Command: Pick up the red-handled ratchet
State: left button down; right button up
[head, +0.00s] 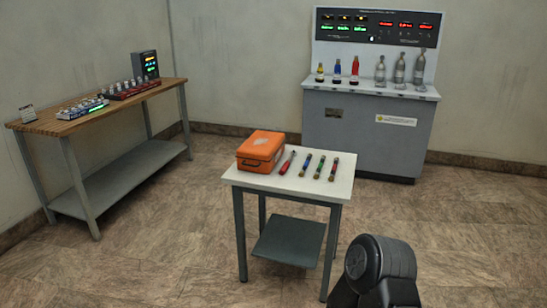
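A tool with a red handle (287,163), which looks like the red-handled ratchet, lies on the small white-topped table (270,183) in the middle of the room. It is just right of an orange case, and nothing holds it. Several other slim tools lie to its right, with blue (305,165), green (319,167) and red-green (333,169) handles. A dark rounded part of my own body shows at the bottom right, apart from the table. Neither of my grippers shows in the head view.
The closed orange case (261,147) takes up the table's back left. A wooden workbench (115,108) with racks stands along the left wall. A grey console (366,130) with bottles and lit displays stands at the back right. The tiled floor (460,225) is clear on the right.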

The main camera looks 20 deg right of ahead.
aim_at(293, 153)
jog(key=i+z, duration=0.1)
jog(key=z, duration=0.3)
jog(key=i+z, duration=0.1)
jog(key=z, duration=0.35)
jog(key=i+j+z, duration=0.1)
jog(key=z, duration=0.3)
jog(key=i+z, duration=0.1)
jog(key=z, duration=0.3)
jog(key=i+j+z, duration=0.15)
jog(key=j, duration=0.2)
jog(key=i+j+z, duration=0.15)
jog(key=j, duration=0.2)
jog(key=i+j+z, duration=0.15)
jog(key=j, duration=0.25)
jog(key=i+j+z, duration=0.15)
jog(key=j, duration=0.3)
jog(key=i+j+z, duration=0.15)
jog(key=j, duration=0.5)
jog(key=i+j, duration=0.15)
